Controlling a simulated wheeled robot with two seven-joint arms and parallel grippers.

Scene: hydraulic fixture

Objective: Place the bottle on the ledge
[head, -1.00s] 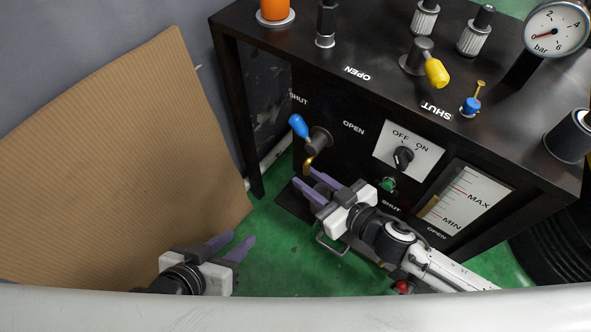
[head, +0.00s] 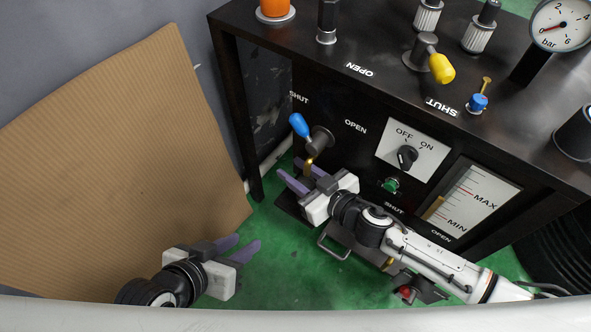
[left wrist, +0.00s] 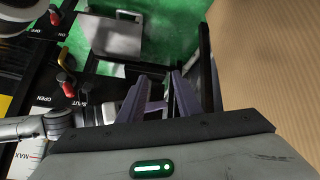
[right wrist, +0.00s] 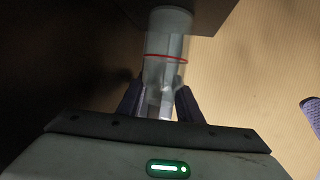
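A clear bottle (right wrist: 166,75) with a red ring is between the fingers of my right gripper (right wrist: 160,97) in the right wrist view. Whether the fingers press on it is unclear. Its wider end is close to a dark plate (right wrist: 105,8), apparently the ledge; contact is unclear. In the head view the dark ledge (head: 290,208) juts low from the fixture's front. My right gripper (head: 292,176) is above it, beside the brass spout (head: 309,166); I cannot make out the bottle there. My left gripper (head: 243,245) is open, empty and apart, at lower left.
The black fixture (head: 330,85) fills the right, with a blue-handled valve (head: 299,125) just above my right gripper. A cardboard sheet (head: 110,160) stands at left. A metal handle (head: 333,246) is below my right gripper. Green floor (head: 285,270) lies open between my arms.

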